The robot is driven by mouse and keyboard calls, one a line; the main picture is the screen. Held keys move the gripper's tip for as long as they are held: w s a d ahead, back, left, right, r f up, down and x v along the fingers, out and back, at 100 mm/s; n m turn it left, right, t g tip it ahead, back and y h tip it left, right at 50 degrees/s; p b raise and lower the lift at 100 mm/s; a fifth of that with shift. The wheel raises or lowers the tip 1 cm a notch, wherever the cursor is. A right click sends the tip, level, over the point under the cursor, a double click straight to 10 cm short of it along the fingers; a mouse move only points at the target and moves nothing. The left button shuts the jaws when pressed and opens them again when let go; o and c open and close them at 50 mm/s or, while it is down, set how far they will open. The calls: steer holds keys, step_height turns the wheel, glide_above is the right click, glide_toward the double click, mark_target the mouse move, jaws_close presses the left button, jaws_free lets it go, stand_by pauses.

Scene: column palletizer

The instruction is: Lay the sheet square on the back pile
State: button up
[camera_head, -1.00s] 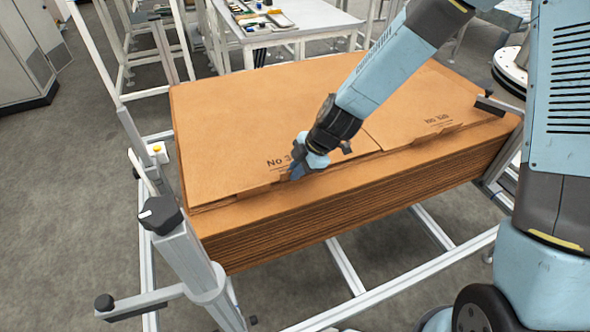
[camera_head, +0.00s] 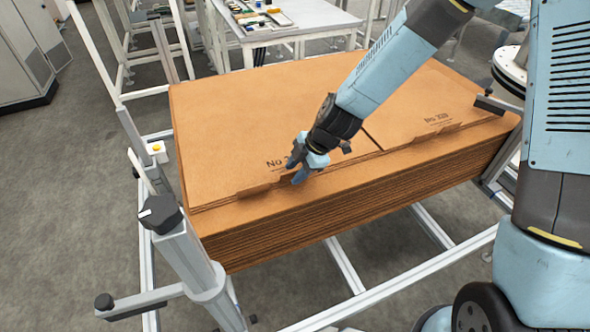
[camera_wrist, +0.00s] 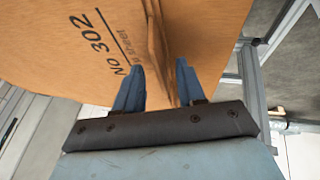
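A brown cardboard sheet (camera_head: 225,130) lies flat on top of a large pile (camera_head: 300,212) of like sheets. Printing starting "No" shows near its front edge and reads "No 302" in the wrist view (camera_wrist: 98,45). Small flaps stick up along the front edge. A dark seam divides the top into left and right parts; I cannot tell whether these are separate sheets. My gripper (camera_head: 299,167) is at the front edge, left of the seam. Its blue fingers, also in the wrist view (camera_wrist: 158,88), are apart, with cardboard edges showing beyond the gap. I see no grip on the sheet.
A grey post with a black knob (camera_head: 160,213) stands at the pile's front-left corner. A dark-tipped bracket (camera_head: 497,105) stands at its right end. Metal rails (camera_head: 350,268) run in front, low down. A white table (camera_head: 300,20) with small items stands behind.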

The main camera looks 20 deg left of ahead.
steer(key=v, duration=1.3)
steer(key=shift+d+r, duration=0.15)
steer(key=shift+r, duration=0.05)
steer(key=d+r+m+t+h, duration=0.2)
steer(key=d+r+m, duration=0.35)
steer(key=d, duration=0.35)
steer(key=d+r+m+t+h, duration=0.1)
steer(key=d+r+m+h, duration=0.1)
steer(key=d+r+m, duration=0.45)
steer(key=s+d+r+m+t, duration=0.1)
steer(key=s+d+r+m, duration=0.1)
steer(key=d+m, duration=0.3)
steer(key=s+d+r+m+t+h, duration=0.1)
steer(key=s+d+r+m, duration=0.2)
steer(key=d, duration=0.4)
steer(key=s+d+r+m+t, duration=0.1)
steer(key=s+d+r+m, duration=0.2)
steer(key=s+d+m, duration=0.2)
steer(key=shift+s+d+r+m, duration=0.25)
steer(key=shift+s+d+m, duration=0.15)
steer(key=shift+d+m, duration=0.5)
